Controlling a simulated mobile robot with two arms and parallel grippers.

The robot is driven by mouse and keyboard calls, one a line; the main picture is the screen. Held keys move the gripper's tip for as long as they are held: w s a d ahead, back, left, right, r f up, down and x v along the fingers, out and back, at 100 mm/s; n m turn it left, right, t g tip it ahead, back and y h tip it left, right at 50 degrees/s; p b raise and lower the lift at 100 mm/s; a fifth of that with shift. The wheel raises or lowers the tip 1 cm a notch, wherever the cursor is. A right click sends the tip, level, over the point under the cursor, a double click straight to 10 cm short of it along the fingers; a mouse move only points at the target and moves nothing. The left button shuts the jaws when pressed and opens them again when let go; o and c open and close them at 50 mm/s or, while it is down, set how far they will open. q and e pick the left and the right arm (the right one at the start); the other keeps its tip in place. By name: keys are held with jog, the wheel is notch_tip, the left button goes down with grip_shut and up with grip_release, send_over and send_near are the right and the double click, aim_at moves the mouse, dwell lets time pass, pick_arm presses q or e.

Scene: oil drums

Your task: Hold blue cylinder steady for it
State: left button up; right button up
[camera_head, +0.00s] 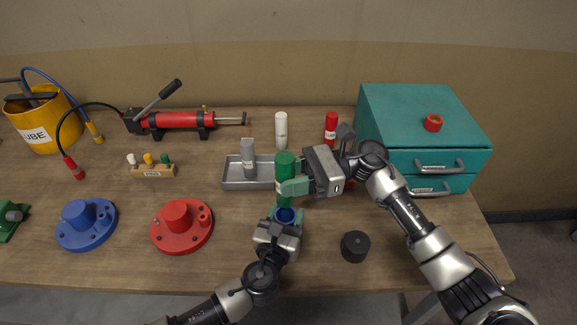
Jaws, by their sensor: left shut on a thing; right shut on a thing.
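A short blue cylinder (285,215) stands at the front middle of the table. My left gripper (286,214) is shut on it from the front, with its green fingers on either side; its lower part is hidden. A green cylinder (285,165) is upright just behind and above the blue one in the picture. My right gripper (288,187) is shut on the green cylinder's lower part, reaching in from the right. I cannot tell whether the two cylinders touch.
A grey tray (232,174) with a grey bottle (248,158) is behind. A white bottle (281,130) and red bottle (330,130) stand farther back. A black cap (355,246) lies right; red (182,240) and blue (70,235) flanged parts lie left. A teal drawer cabinet (420,115) stands back right.

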aim_at(290, 203)
jog(key=shift+f, duration=2.05)
jog(key=shift+f, duration=1.85)
jog(key=o, duration=1)
jog(key=shift+o, duration=0.2)
jog(key=shift+d, duration=0.1)
jog(key=v, duration=0.7)
jog(key=shift+w+d, duration=0.1)
